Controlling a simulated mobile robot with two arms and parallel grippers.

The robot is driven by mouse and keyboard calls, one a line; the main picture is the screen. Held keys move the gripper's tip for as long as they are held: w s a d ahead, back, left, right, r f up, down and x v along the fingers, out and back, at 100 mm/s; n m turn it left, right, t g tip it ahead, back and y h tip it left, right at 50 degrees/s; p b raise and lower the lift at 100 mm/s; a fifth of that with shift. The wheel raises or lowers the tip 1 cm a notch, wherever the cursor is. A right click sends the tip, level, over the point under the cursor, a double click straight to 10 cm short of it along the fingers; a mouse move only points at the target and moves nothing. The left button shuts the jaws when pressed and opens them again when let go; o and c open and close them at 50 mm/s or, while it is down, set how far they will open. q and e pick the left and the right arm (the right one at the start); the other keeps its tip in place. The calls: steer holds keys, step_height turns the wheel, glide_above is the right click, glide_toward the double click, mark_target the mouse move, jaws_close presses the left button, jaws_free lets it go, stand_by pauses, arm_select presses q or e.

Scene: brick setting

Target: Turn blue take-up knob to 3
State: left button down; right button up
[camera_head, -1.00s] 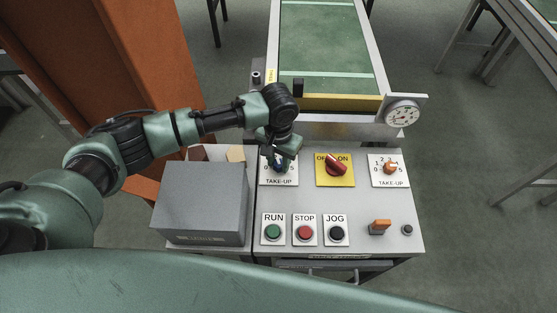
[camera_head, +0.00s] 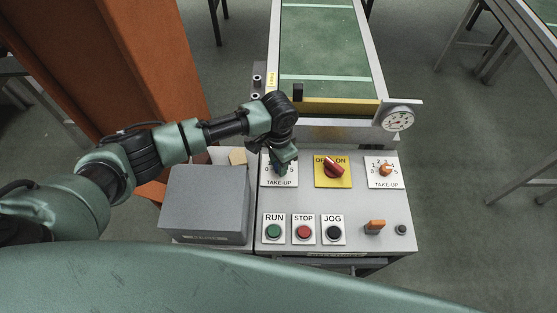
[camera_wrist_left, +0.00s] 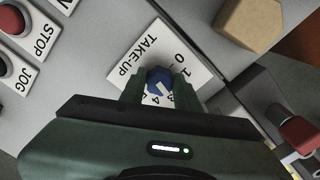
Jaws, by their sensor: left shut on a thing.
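The blue take-up knob (camera_wrist_left: 158,79) sits on a white plate marked TAKE-UP (camera_head: 279,182), at the upper left of the control panel. My left gripper (camera_head: 280,165) is over this plate and hides most of the knob in the head view. In the left wrist view my left gripper (camera_wrist_left: 159,92) is shut on the blue knob, one finger on each side. Digits 0 and 1 show beside the knob; the other digits are partly covered, so I cannot tell which one the pointer is at. My right gripper is not in view.
A second TAKE-UP plate with an orange knob (camera_head: 385,170) is at the right. Between them is a red switch (camera_head: 333,167) on a yellow plate. RUN (camera_head: 274,232), STOP (camera_head: 304,232) and JOG (camera_head: 333,233) buttons are below. A grey box (camera_head: 205,204) stands left of the panel.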

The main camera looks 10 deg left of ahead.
arm_select(q)
steer(key=shift+r+m, duration=0.15)
steer(key=shift+m, duration=0.45)
steer(key=shift+w, duration=0.1)
steer(key=c, duration=1)
jaws_free()
steer(key=shift+c, duration=0.2)
step_height(320, 180, up, 8)
steer(key=shift+f+b, duration=0.15)
steer(key=shift+b, duration=0.25)
